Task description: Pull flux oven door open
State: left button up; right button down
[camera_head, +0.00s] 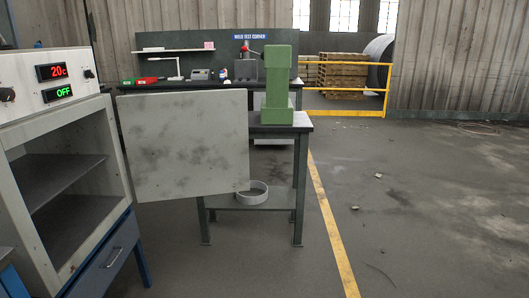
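The flux oven (60,115) stands at the left, cut off by the picture's left edge. It has a white front panel with a red "20c" display, a green "OFF" display and black knobs. Its door (187,146), a flat grey panel with dark smudges, stands swung wide out to the right of the oven. The oven's inside shows, with a dark shelf (62,180) in it. The door's handle does not show. Neither of my grippers is in view.
A dark table (301,170) with a green machine (279,85) stands behind the door, with a white ring (252,192) on its lower shelf. A weld test bench stands at the back. A blue drawer (103,262) is under the oven. Floor at right is mostly clear.

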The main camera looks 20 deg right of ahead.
aim_at(183, 144)
jog(key=z, duration=0.7)
jog(key=i, duration=1.8)
jog(key=u, duration=0.5)
